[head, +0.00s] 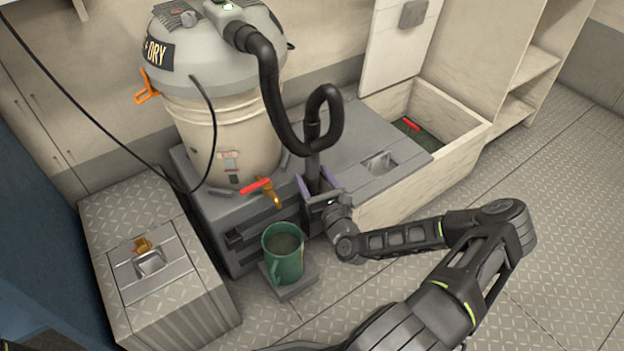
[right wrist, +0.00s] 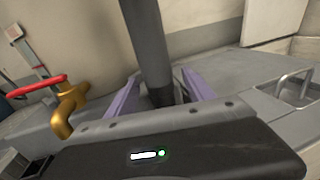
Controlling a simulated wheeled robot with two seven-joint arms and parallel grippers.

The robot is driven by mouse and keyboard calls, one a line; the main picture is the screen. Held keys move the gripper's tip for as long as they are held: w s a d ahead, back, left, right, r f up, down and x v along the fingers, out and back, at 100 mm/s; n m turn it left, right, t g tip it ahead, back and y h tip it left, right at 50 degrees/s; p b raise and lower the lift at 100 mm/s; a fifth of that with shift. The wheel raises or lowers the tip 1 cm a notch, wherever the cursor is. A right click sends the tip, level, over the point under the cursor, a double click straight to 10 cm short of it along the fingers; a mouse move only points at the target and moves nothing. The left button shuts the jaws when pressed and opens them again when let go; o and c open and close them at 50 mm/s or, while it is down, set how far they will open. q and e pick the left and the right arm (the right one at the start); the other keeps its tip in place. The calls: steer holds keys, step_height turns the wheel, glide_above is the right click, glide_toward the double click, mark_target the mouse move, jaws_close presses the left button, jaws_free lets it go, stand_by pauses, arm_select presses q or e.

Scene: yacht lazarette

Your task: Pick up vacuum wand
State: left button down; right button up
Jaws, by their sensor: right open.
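The vacuum wand (head: 312,168) is a dark grey tube standing roughly upright at the end of the black looped hose, beside the vacuum drum; it also shows in the right wrist view (right wrist: 148,42). My right gripper (head: 317,186) is open, with its purple fingers (right wrist: 160,86) on either side of the wand's lower part. I cannot tell whether either finger touches it. The wand's bottom end is partly hidden by the gripper. My left gripper is not in view.
The vacuum drum (head: 240,131) stands on a grey box with a red-handled brass valve (head: 268,192). A green mug (head: 281,263) stands on a small grey step close to my right gripper. An open bin (head: 455,105) and a grey lid with a recessed handle (head: 379,162) lie right.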

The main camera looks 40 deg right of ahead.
steer(key=b+x, duration=0.1)
steer(key=x, duration=0.2)
steer(key=shift+w+d+f, duration=0.1)
steer(key=shift+w, duration=0.3)
steer(key=shift+c, duration=0.2)
jaws_close()
stand_by(0.5)
